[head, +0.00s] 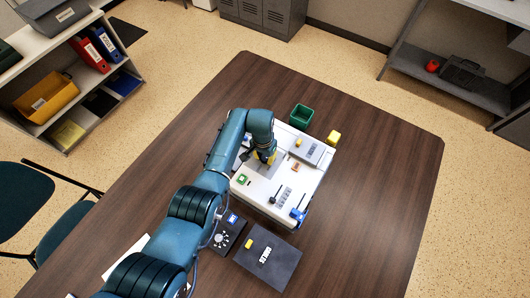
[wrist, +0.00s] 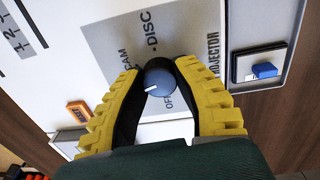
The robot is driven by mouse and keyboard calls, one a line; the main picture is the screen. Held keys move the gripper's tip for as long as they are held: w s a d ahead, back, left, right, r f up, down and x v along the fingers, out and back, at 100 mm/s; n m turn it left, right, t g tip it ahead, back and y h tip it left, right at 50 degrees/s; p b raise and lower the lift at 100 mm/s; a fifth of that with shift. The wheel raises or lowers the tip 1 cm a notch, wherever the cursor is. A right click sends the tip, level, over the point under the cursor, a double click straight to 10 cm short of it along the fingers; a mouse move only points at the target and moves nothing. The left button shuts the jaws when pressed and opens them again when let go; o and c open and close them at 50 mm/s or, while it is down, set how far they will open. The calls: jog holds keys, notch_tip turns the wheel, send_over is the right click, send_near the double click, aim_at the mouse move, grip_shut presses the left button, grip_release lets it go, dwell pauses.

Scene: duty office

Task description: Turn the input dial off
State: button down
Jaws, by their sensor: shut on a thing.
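The input dial is a blue-grey round knob (wrist: 158,79) with a white pointer line, on a grey label plate (wrist: 118,35) of the white console (head: 255,194). The pointer is toward the lower left in the wrist view. The plate carries the words DISC and PROJECTOR, a partly hidden word ending in AM, and OFF, partly covered, just below the knob. My gripper (wrist: 161,72) has yellow ribbed fingers with dark pads, shut on the knob from both sides. In the head view my gripper (head: 264,157) is over the console's upper left part and hides the dial.
A blue switch (wrist: 264,70) and an orange tag (wrist: 79,111) flank the dial. The console also bears a black lever (head: 275,195) and a blue lever (head: 298,213). A green bin (head: 301,116) and yellow block (head: 333,138) stand behind it. The table's right side is clear.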

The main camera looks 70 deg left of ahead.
jog(key=n+p, duration=0.1)
jog(key=n, duration=0.6)
jog(key=shift+s+d, duration=0.1)
jog(key=shift+d, duration=0.05)
jog(key=n, duration=0.4)
jog(key=shift+f+n+y+p, duration=0.1)
jog(key=shift+n+y+p, duration=0.25)
jog(key=shift+n, duration=1.55)
jog(key=c, duration=0.7)
grip_release()
jog(key=shift+d, duration=0.1)
